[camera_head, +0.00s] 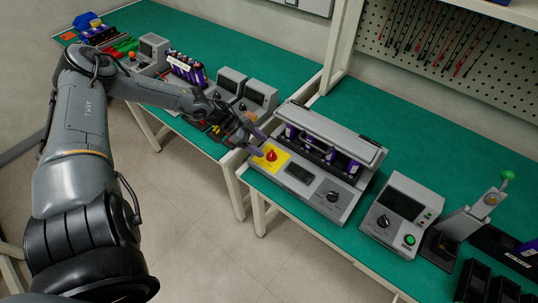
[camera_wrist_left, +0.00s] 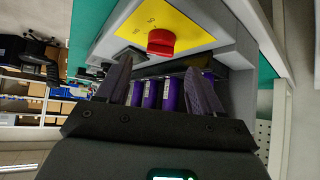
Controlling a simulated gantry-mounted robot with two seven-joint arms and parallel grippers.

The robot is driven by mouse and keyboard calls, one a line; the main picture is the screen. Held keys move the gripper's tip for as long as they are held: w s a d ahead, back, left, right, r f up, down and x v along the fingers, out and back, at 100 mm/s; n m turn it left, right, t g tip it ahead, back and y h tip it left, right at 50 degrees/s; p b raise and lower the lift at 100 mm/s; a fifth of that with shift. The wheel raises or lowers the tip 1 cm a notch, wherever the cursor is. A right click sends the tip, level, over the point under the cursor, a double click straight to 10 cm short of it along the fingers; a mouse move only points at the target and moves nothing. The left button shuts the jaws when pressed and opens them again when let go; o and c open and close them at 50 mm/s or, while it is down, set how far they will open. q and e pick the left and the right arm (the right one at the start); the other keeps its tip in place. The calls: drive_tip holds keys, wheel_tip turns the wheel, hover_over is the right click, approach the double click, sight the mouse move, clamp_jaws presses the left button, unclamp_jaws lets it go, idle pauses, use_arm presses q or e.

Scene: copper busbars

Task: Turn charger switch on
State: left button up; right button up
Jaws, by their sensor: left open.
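The charger (camera_head: 318,198) is a grey box on the green bench, with a raised lid and several purple battery cells inside. Its red rotary switch (camera_head: 271,155) sits on a yellow plate at the left end of the sloped front panel. In the left wrist view the red switch (camera_wrist_left: 161,42) is ahead of the fingertips, near the middle; its setting is hard to read. My left gripper (camera_head: 254,141) is open and empty, its purple fingers just beside and above the switch. It also shows in the wrist view (camera_wrist_left: 158,68), fingers spread either side of the switch's line. My right gripper is not in view.
A grey tester (camera_head: 402,213) with a green button and a lever press (camera_head: 470,215) stand right of the charger. Small grey devices (camera_head: 258,97) and a battery rack (camera_head: 187,70) stand on the left bench. A pegboard (camera_head: 440,40) with leads is behind.

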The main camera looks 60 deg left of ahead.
sight(271, 153)
use_arm(q)
drive_tip(key=shift+b+x, duration=1.55)
drive_tip(key=shift+x, duration=1.15)
drive_tip(key=shift+s, duration=0.1)
drive_tip(key=shift+c, duration=0.4)
drive_tip(key=c, duration=1)
drive_tip(key=shift+f, duration=0.1)
